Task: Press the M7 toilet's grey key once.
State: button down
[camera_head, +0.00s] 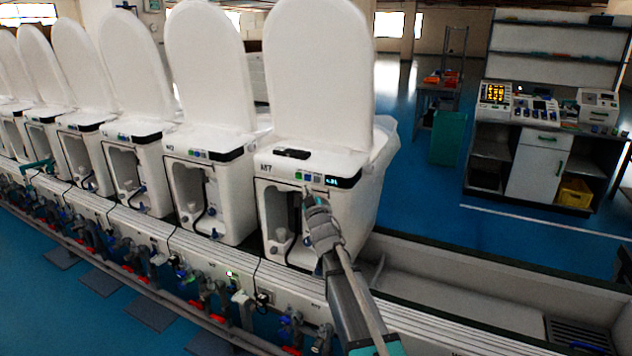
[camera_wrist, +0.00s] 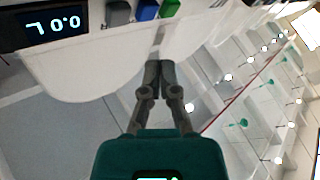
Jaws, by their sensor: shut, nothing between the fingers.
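The nearest white toilet (camera_head: 318,85), whose label appears to read M7, stands with its lid up. Its front panel carries a lit display (camera_head: 338,181) and a row of small keys. In the wrist view the grey key (camera_wrist: 118,12) is at the top edge, between the display (camera_wrist: 52,29) and the blue key (camera_wrist: 146,9); the green key (camera_wrist: 169,7) is beyond. In the head view the grey key (camera_head: 317,178) is small. My gripper (camera_head: 306,192) is shut and empty, just below the key row. Its fingertips (camera_wrist: 160,66) appear apart from the keys in the wrist view; their depth is unclear.
Several similar toilets with raised lids, including a neighbour (camera_head: 205,70), stand in a line to the left. Valves and hoses run along the line's lower front. An empty trough (camera_head: 490,290) lies to the right. A workbench (camera_head: 540,160) stands at the back right.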

aim_at(312, 175)
jog(key=shift+w+d, duration=0.5)
jog(key=shift+w, duration=0.35)
jog(key=shift+w+d, duration=0.45)
jog(key=shift+w, duration=0.35)
jog(key=shift+w+d, duration=0.45)
jog(key=shift+w, duration=0.3)
dwell(1.4)
jog(key=shift+s, duration=0.1)
dwell(0.4)
jog(key=shift+s+a, duration=0.45)
jog(key=shift+s, duration=0.2)
jog(key=shift+s, duration=0.15)
jog(key=shift+s+a, duration=0.4)
jog(key=shift+s, duration=0.3)
jog(key=shift+s+a, duration=0.45)
jog(key=shift+s, duration=0.2)
jog(key=shift+s+a, duration=0.4)
jog(key=shift+s, duration=0.3)
jog(key=shift+d, duration=0.1)
